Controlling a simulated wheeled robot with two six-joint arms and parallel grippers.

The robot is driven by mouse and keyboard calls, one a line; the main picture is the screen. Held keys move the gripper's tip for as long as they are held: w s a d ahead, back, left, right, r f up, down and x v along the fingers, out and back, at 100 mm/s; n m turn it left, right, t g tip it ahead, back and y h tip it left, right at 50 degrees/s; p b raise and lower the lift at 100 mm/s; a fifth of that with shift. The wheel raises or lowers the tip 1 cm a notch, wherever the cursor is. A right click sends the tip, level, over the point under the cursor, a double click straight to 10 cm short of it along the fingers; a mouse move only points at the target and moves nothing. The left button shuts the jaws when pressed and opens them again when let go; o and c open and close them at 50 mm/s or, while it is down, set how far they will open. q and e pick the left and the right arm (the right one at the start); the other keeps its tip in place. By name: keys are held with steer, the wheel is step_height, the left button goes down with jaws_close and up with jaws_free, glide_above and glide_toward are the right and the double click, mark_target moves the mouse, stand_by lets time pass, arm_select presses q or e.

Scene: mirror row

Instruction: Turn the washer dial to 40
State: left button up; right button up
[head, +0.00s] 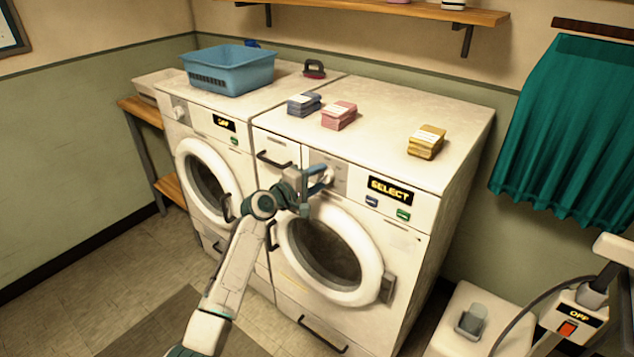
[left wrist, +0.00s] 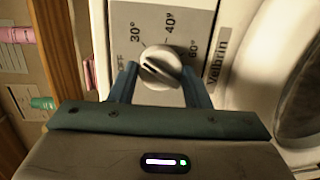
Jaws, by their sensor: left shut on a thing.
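The white round washer dial (left wrist: 162,66) sits on a grey panel marked OFF, 30°, 40° and 60° in the left wrist view. A dark slot shows on its face; I cannot tell for sure which mark it points to. My left gripper (left wrist: 158,80) has its blue fingers on either side of the dial, shut on it. In the head view the left gripper (head: 320,182) is at the panel of the right washer (head: 420,245), covering part of the dial. That washer's display (head: 390,190) reads SELECT. My right gripper is not in view.
The left machine (head: 215,150) has its own dial (head: 180,112) and a display reading OFF. A blue basket (head: 229,70) and blue, pink and yellow stacks (head: 427,142) stand on top. A device with an OFF display (head: 579,316) and a red switch is at the lower right.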

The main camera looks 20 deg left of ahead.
arm_select(q)
steer(key=m+b, duration=0.1)
steer(key=m, duration=0.2)
steer(key=shift+d+y, duration=0.1)
steer(key=shift+y, duration=0.3)
steer(key=m, duration=0.2)
steer(key=shift+m+y+b, duration=0.3)
steer(key=shift+m+b, duration=0.1)
steer(key=m+b, duration=0.1)
steer(key=m, duration=0.2)
steer(key=shift+s+d+y, duration=0.1)
steer(key=shift+y, duration=0.2)
steer(key=shift+m, duration=0.3)
steer(key=shift+m+b, duration=0.4)
steer(key=shift+m, duration=0.7)
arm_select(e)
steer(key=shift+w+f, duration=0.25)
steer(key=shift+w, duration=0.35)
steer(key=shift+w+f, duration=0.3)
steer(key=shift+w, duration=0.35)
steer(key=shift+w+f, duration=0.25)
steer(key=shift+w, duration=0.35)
arm_select(q)
steer(key=shift+y, duration=0.4)
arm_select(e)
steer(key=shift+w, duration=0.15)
arm_select(q)
steer(key=o, duration=1)
